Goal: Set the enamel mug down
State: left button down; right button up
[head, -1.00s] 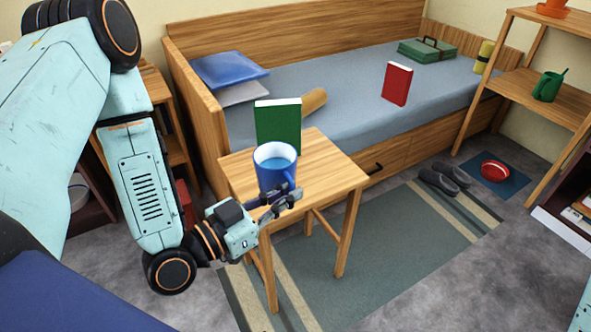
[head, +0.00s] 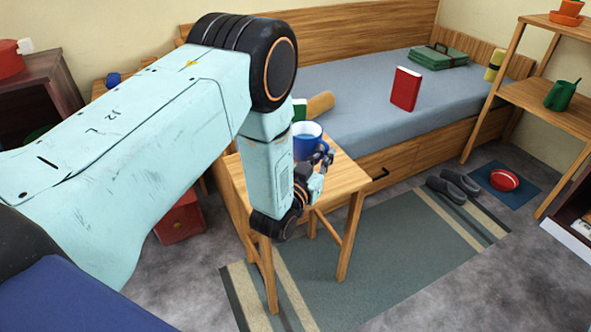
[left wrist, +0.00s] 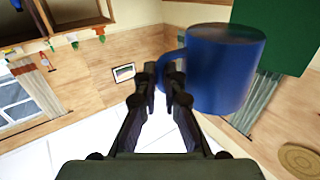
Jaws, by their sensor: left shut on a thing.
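The blue enamel mug (head: 306,138) has a pale rim and light blue showing inside. It is upright over the small wooden table (head: 345,180). My left gripper (head: 324,158) is at the mug's right side, shut on its handle. In the left wrist view the two fingertips (left wrist: 166,84) close on the handle, and the mug's blue side (left wrist: 225,68) is to their right. My arm and gripper hide the mug's lower part, so I cannot tell whether its base touches the tabletop. My right gripper is not in view.
A green book (head: 300,109) stands behind the mug, mostly hidden by my arm. The bed (head: 350,85) is behind the table, with a red book (head: 405,89) on it. The tabletop right of the mug is bare. A striped rug (head: 390,240) lies in front.

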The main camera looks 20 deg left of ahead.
pick_arm(q)
notch_tip(320, 180, down, 10)
jog(key=b, duration=0.4)
jog(key=shift+w, duration=0.15)
jog(key=shift+d, duration=0.1)
jog(key=c, duration=1.9)
grip_release()
jog(key=shift+f, duration=0.1)
jog(key=shift+o, duration=2.2)
